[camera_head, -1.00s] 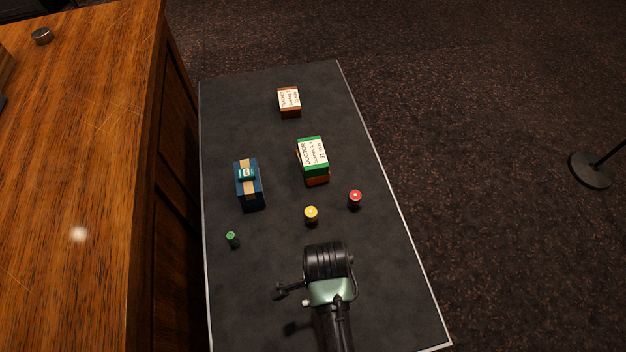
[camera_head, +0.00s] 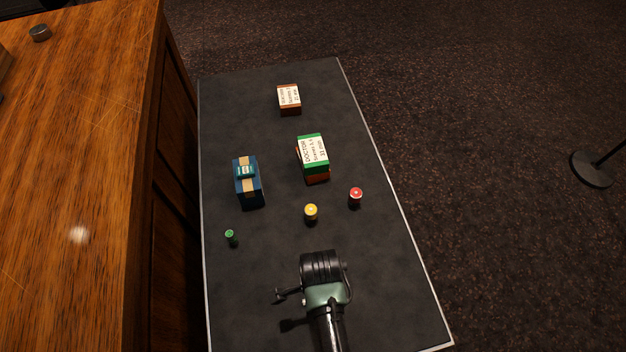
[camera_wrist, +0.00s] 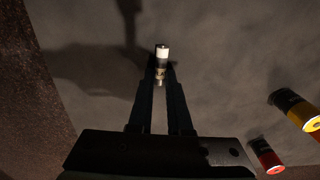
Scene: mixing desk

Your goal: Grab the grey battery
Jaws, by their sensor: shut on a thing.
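A small battery (camera_wrist: 162,54) with a pale grey-white end and a darker, marked lower part stands out between my fingertips in the wrist view. My gripper (camera_wrist: 161,74) is shut on it, with one dark finger on each side. The battery's lower part is partly hidden by the fingers. In the head view my wrist is over the near part of the dark table, and the battery cannot be made out there.
The dark table (camera_head: 240,100) also holds a green battery (camera_head: 230,237), a yellow one (camera_head: 311,212), a red one (camera_head: 355,196), a blue box (camera_head: 248,184), a green-and-orange box stack (camera_head: 313,158) and a brown box (camera_head: 289,100). A wooden desk (camera_head: 80,180) borders the left.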

